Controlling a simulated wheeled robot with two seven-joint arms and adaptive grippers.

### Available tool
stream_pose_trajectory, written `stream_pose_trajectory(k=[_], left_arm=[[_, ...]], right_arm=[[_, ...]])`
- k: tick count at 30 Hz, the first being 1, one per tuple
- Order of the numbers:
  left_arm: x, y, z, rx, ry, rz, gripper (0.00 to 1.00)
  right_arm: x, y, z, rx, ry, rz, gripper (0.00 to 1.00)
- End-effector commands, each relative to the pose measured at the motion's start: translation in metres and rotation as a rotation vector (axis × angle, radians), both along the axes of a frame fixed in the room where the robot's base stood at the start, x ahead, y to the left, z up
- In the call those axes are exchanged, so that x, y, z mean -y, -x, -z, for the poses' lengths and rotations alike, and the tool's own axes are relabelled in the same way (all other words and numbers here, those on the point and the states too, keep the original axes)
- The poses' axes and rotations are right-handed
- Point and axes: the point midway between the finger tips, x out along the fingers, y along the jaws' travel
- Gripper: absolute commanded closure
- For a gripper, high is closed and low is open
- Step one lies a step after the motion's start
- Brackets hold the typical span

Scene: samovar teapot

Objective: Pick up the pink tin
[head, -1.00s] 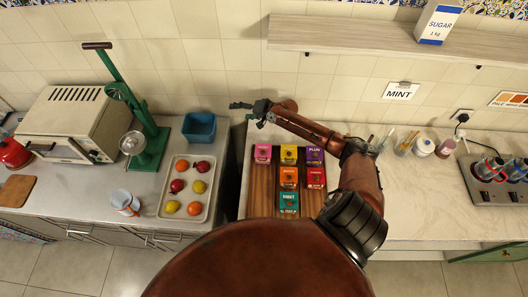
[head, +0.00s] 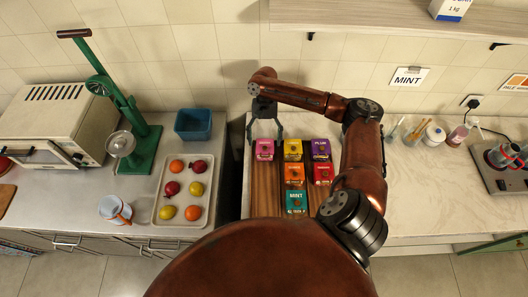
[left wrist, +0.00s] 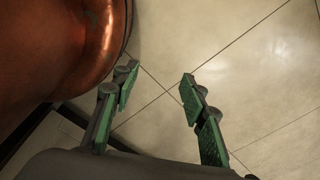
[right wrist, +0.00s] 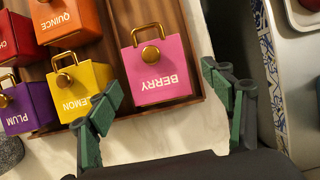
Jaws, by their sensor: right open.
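The pink tin (head: 264,150), labelled BERRY, stands at the back left corner of a wooden tray (head: 264,203). In the right wrist view the pink tin (right wrist: 158,70) shows its gold knob and handle. My right gripper (head: 265,140) is open above and around the pink tin in the head view. In the right wrist view its fingers (right wrist: 165,100) are spread, one to each side of the tin, with the yellow tin near one finger. My left gripper (left wrist: 160,85) is open and empty over the floor, seen only in the left wrist view.
Beside the pink tin stand a yellow tin (head: 293,150) and a purple tin (head: 321,150). Orange (head: 294,173), red (head: 322,173) and teal (head: 296,202) tins stand nearer. A fruit tray (head: 182,190) lies left across a gap; jars stand right.

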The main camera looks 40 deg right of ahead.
Motion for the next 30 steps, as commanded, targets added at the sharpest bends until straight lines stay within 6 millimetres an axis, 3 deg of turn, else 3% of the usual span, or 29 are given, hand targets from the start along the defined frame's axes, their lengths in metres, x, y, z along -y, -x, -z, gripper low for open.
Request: stream_pose_trajectory(k=[5,12,19,30], left_arm=[[0.0,0.004,0.001,-0.006,-0.001,0.0,0.6],[0.0,-0.009,0.001,0.011,0.0,0.003,0.6],[0.001,-0.016,0.0,0.02,0.001,0.004,0.6],[0.0,-0.008,0.001,0.01,0.0,0.002,0.6]], right_arm=[[-0.002,0.006,0.017,-0.002,0.0,0.003,0.26],[-0.009,0.014,0.047,0.0,0.0,0.0,0.26],[-0.011,0.013,0.048,0.003,0.0,-0.001,0.27],[-0.011,0.012,0.048,0.002,0.001,-0.002,0.52]])
